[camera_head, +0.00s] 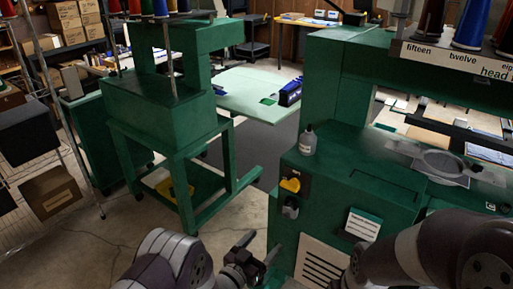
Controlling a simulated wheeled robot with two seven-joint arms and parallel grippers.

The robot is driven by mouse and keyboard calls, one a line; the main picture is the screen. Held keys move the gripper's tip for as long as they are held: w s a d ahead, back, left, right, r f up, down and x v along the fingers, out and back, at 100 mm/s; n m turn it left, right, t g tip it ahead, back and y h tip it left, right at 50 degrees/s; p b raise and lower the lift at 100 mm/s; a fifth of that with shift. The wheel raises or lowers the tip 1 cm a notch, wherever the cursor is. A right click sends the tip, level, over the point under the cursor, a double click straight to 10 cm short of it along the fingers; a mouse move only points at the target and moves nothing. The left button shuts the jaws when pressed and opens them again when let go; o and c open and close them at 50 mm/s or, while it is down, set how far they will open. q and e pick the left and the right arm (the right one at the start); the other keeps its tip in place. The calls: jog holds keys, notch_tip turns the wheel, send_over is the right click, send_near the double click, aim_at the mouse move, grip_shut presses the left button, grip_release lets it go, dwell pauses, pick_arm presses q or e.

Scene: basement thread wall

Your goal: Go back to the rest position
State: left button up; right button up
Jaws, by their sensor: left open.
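My left gripper (247,262) is at the bottom middle of the head view, at the end of my grey left arm (165,262). Its dark fingers are apart with nothing between them. It is just left of the green machine's front panel, over the floor; I cannot tell whether it touches the machine. My right arm (420,255) crosses the lower right in front of the machine. Its gripper is not visible.
A green embroidery machine (330,190) stands close on the right, with a small bottle (307,141) on it. Another green machine (165,110) stands on the left. Shelves with boxes (68,25) are behind. Floor (70,240) at lower left is clear.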

pick_arm(q)
jog(key=s+a+f+n+g+y+p, duration=0.1)
jog(key=s+a+f+g+y, duration=0.15)
jog(key=f, duration=0.25)
jog(key=s+a+f+n+g+y, duration=0.1)
jog(key=s+a+f+g+y, duration=0.1)
jog(key=a+f+g+y, duration=0.2)
jog(key=s+a+r+n+g+y+p, duration=0.35)
jog(key=s+a+r+g, duration=0.45)
jog(key=s+a+r, duration=0.45)
jog(key=s+a+r+n+t+p, duration=0.1)
jog(key=s+r, duration=0.3)
jog(key=r, duration=0.5)
jog(key=shift+p, duration=0.65)
jog(key=shift+s+a+n+t, duration=0.1)
jog(key=shift+n+t, duration=0.15)
